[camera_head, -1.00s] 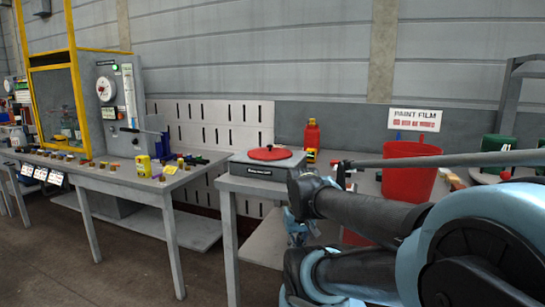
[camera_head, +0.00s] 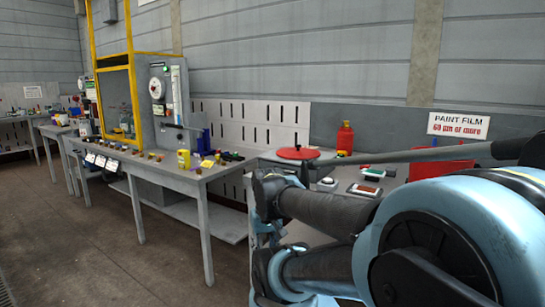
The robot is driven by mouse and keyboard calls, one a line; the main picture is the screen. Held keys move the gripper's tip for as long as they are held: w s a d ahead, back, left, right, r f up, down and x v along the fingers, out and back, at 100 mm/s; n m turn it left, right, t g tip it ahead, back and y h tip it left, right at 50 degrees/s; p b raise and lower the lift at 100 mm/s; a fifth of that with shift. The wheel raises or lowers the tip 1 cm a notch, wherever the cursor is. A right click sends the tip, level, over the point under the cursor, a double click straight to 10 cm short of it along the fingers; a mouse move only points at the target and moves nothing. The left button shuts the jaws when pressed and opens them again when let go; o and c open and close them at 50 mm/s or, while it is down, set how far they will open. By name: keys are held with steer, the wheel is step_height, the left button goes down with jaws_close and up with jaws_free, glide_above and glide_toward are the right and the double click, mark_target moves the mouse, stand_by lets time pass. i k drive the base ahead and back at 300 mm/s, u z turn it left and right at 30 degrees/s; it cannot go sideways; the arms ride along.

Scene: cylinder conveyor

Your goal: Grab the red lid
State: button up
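The red lid (camera_head: 297,153) is a flat round disc with a small knob. It lies on top of a low grey box on the right-hand bench, near the middle of the picture. My arm fills the lower right and hides much of that bench and part of the box. I cannot make out my gripper's fingers, so its place relative to the lid does not show.
A red bottle (camera_head: 345,137) stands behind the lid, and a red bucket (camera_head: 441,168) is partly hidden by my arm. A long grey bench (camera_head: 180,180) with several small parts stands to the left. The floor (camera_head: 80,250) at lower left is clear.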

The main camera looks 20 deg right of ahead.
mark_target(297, 152)
steer(key=u, duration=0.1)
steer(key=k, duration=0.95)
steer(key=z, duration=0.55)
steer(key=i, duration=1)
steer(key=u, duration=0.05)
